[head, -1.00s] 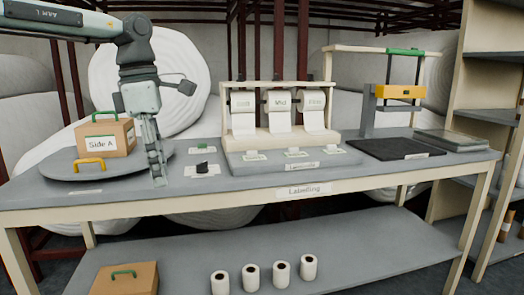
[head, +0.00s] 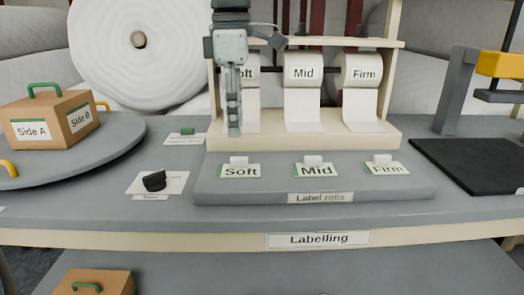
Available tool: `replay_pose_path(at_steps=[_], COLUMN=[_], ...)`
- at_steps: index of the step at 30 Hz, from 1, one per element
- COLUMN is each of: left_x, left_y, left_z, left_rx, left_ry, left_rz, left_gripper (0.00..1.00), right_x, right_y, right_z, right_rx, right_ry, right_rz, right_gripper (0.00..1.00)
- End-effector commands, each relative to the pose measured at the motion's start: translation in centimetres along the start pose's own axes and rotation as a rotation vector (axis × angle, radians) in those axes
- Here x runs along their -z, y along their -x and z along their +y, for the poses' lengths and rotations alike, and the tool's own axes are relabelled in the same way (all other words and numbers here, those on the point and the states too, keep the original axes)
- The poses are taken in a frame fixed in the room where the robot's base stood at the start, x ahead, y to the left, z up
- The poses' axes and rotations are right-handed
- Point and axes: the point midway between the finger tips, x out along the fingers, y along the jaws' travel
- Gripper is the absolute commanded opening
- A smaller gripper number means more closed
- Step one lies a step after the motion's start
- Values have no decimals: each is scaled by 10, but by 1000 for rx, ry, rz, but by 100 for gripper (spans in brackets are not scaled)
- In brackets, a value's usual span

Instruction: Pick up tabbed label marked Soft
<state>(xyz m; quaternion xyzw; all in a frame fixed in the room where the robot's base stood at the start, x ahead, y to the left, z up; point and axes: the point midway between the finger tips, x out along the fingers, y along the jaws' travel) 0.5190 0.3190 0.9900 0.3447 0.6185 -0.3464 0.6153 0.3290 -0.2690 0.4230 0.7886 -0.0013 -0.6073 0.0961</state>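The tabbed label marked Soft (head: 240,172) lies on a low grey step at the front of the bench, at the left end of a row. It is white with a green edge and an upright white tab. The similar Mid label (head: 316,171) and Firm label (head: 387,169) lie to its right. My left gripper (head: 234,133) points down, above and behind the Soft label in the picture, in front of the Soft roll. It appears apart from the label. Its fingers overlap in this view, so I cannot tell their opening. My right gripper is out of view.
A wooden roll stand (head: 300,140) rises behind the labels. A cardboard box (head: 55,120) sits on a grey turntable (head: 110,160) at the left. A small black object (head: 154,181) lies on a white card. A dark mat (head: 470,165) lies at the right.

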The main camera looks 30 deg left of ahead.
Motion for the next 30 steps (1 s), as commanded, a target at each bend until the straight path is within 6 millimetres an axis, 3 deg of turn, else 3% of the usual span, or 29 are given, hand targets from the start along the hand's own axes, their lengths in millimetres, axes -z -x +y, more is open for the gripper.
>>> replay_pose_path(at_steps=[5,21,29,30], left_x=[0,-2,-2,-2], left_y=[-9,-76,-78,-78], left_z=[0,1,2,2], left_rx=[2,2,0,0], left_ry=[0,0,1,1], left_rz=[0,0,0,0], left_gripper=[35,35,35,30], right_x=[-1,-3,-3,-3], right_y=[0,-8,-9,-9], right_z=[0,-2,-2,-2], right_rx=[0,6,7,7], right_ry=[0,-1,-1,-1], right_rz=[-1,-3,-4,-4], right_gripper=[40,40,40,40])
